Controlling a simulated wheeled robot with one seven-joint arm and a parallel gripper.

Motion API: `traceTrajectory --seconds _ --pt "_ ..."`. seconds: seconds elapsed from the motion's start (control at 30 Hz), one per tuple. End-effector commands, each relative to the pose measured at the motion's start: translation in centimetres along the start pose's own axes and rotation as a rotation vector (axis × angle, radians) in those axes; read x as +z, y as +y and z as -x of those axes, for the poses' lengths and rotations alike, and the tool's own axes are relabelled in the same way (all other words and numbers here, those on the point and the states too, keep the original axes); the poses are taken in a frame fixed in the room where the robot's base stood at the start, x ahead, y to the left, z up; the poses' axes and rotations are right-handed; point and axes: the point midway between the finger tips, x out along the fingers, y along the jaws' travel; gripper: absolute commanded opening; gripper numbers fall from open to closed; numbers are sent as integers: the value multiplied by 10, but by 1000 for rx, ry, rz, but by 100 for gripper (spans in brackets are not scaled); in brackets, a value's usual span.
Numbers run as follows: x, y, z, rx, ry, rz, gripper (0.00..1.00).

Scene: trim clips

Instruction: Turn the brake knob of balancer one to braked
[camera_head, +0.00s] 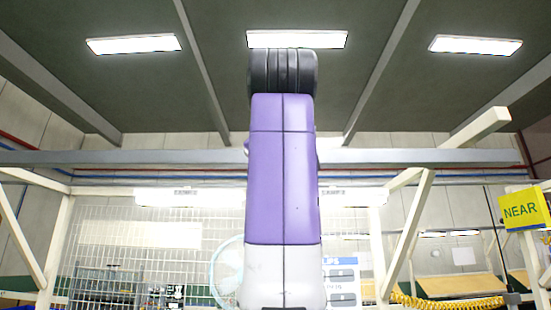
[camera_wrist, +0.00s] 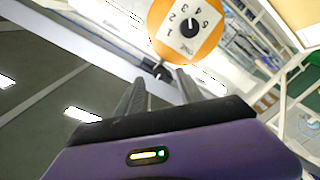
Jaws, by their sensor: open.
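In the wrist view, an orange round balancer (camera_wrist: 158,17) hangs just beyond my fingers, with its rim near the fingertips. Its white plate (camera_wrist: 178,37) reads "ONE" and carries numbers around a black knob (camera_wrist: 190,27). A pale mark shows on the knob, but I cannot tell for sure which number it points at. My gripper (camera_wrist: 160,78) is open and empty, with two dark fingers apart. A small dark part (camera_wrist: 161,72) shows between the fingertips, below the disc; its kind is unclear. In the head view my purple arm stands upright, and neither gripper nor balancer can be made out.
In the head view, a wire mesh panel (camera_head: 150,235) stands at the left and a pale frame post (camera_head: 408,235) at the right. A yellow "NEAR" sign (camera_head: 521,208) and a coiled yellow hose (camera_head: 440,303) are at the right. A grey beam (camera_head: 420,157) crosses overhead.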

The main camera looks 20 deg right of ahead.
Motion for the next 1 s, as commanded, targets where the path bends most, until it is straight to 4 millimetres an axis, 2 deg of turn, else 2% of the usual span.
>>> traceTrajectory --seconds 0.2,0.57,0.67,0.8,1.0 --pt "-1 2 -26 1 -1 -1 44" --pt "0 0 -33 1 1 -2 44" --pt "0 0 -32 2 1 -2 28" --pt "0 0 -32 1 1 -2 1" --pt "0 0 -32 1 1 -4 0"
